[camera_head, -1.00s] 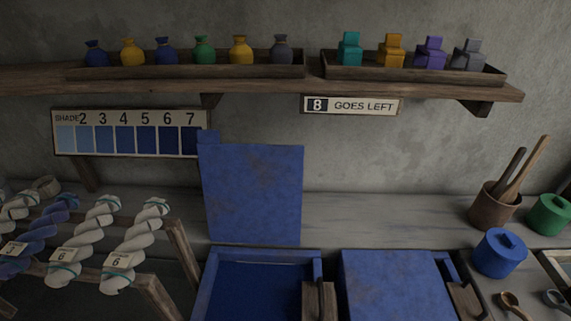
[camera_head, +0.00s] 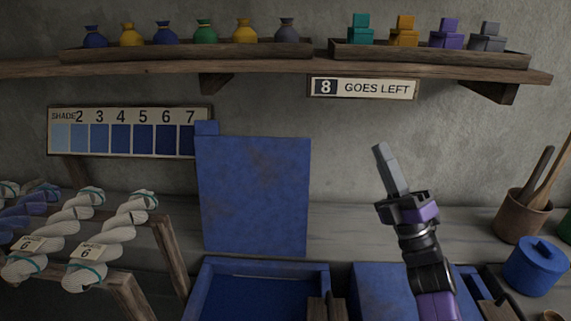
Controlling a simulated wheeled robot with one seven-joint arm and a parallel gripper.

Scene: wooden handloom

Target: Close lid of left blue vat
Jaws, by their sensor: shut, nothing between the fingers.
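The left blue vat (camera_head: 205,292) stands at the bottom middle with its lid (camera_head: 254,195) raised upright behind it, leaning near the wall. Dark blue liquid (camera_head: 265,297) shows inside the open vat. A second blue vat to its right has its lid (camera_head: 358,290) lying flat, partly hidden by my arm. My gripper (camera_head: 385,152) is shut and empty. In the picture it is right of the raised lid and above the right vat, pointing up and touching nothing that I can see.
Skeins (camera_head: 125,222) hang on a rack at left. A blue jar (camera_head: 535,265) and a wooden tool pot (camera_head: 522,215) stand at right. Bare wall lies between lid and gripper.

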